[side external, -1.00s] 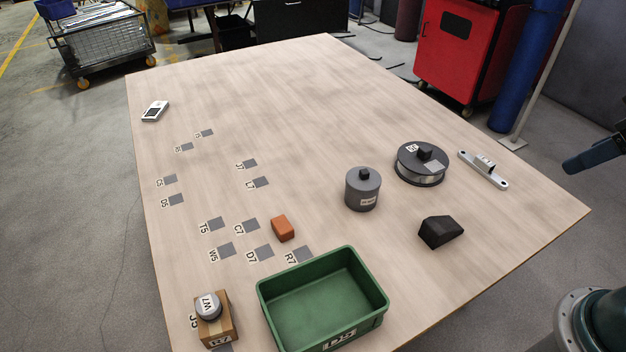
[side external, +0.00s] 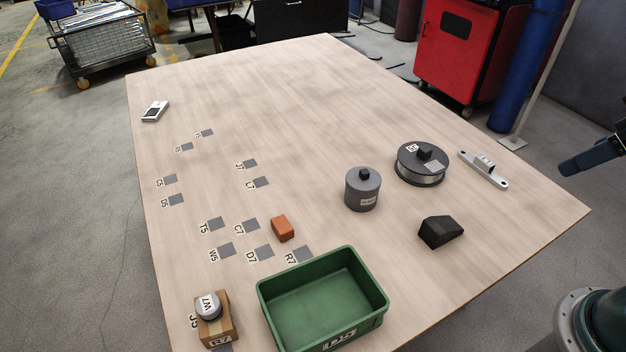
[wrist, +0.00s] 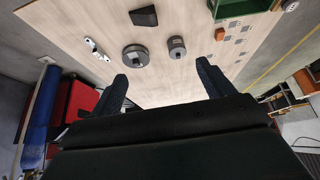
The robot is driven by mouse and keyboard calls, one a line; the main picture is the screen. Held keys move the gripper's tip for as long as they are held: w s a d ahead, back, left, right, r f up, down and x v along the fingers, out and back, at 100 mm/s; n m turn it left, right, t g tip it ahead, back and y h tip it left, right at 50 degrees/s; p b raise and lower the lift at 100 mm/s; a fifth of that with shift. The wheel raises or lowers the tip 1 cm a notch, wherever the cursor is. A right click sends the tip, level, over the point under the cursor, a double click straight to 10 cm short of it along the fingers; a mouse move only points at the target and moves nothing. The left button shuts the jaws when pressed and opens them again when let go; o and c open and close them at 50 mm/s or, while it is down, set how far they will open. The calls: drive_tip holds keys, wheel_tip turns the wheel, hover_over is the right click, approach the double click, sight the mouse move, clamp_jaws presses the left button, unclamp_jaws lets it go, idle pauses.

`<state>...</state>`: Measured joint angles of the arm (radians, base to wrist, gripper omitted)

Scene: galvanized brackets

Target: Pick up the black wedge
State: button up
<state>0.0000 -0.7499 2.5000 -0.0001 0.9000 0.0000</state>
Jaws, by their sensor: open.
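The black wedge (side external: 441,232) lies on the wooden table near its right edge, with a sloped face, between the green bin and the spool. In the wrist view the black wedge (wrist: 144,16) shows at the top, well beyond the fingers. My gripper (wrist: 160,82) is open and empty, its two dark fingers spread apart, far from the wedge. In the side external view only a blue-grey part of my arm shows at the right edge; the fingertips are not clear there.
A green bin (side external: 275,305), a grey lidded canister (side external: 362,193), a spool (side external: 405,172) and a silver bracket (side external: 498,181) stand around the wedge. An orange block (side external: 283,228) and a cardboard box (side external: 224,325) are further left. The table's far half is mostly clear.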

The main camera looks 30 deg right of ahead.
drive_tip(key=shift+w, duration=0.1)
drive_tip(key=w+d+f+n+g+y, duration=0.1)
drive_tip(key=w+d+f+n+g, duration=0.1)
drive_tip(key=w+f+n, duration=0.4)
drive_tip(key=w+d+f+n+g, duration=0.2)
drive_tip(key=w+n, duration=0.1)
drive_tip(key=w, duration=0.5)
drive_tip(key=w+d+f+n+y, duration=0.1)
drive_tip(key=d+f+n, duration=0.1)
drive_tip(key=f, duration=0.4)
drive_tip(key=w+d+f+n+g+y, duration=0.1)
drive_tip(key=w+d+f+n, duration=0.1)
drive_tip(key=f+n, duration=0.2)
drive_tip(key=w+d+f+n+y, duration=0.1)
drive_tip(key=w+d+f+n, duration=0.1)
drive_tip(key=f, duration=0.8)
drive_tip(key=shift+d+n+g+y, duration=0.2)
drive_tip(key=shift+n+g+y, duration=0.1)
drive_tip(key=shift+n, duration=0.2)
drive_tip(key=shift+w, duration=0.1)
